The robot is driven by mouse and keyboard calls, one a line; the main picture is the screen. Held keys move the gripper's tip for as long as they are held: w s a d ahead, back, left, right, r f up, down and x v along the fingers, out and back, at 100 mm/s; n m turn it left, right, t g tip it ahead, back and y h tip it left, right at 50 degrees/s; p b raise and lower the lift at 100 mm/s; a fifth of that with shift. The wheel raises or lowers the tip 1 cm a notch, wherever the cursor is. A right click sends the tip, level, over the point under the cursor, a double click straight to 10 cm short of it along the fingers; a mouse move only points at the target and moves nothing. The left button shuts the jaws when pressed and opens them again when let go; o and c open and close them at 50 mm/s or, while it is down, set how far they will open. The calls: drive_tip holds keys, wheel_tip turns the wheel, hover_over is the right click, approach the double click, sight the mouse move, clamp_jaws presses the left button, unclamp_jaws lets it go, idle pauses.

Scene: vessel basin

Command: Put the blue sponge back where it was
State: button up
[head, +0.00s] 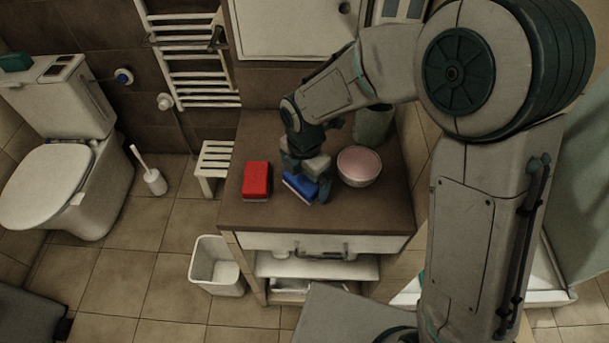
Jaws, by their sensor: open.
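The blue sponge (299,187) lies on the brown top of a cabinet (320,215), partly covered by my gripper. My gripper (312,190) is low over the cabinet top, right at the blue sponge, with its fingers pointing down. The jaws are open, with one finger showing at the sponge's right end. Whether the fingers touch the sponge cannot be told. A red sponge (256,180) lies to the left, apart from the blue one.
A bowl (359,167) with a pinkish inside stands just right of my gripper. A greenish container (372,124) stands behind it. The front strip of the cabinet top is clear. A white bin (215,267) and a slatted stool (214,163) stand on the floor to the left.

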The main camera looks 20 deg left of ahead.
sight(305, 177)
wheel_tip(305, 177, up, 12)
idle(0.4)
drive_tip(key=shift+d, duration=0.1)
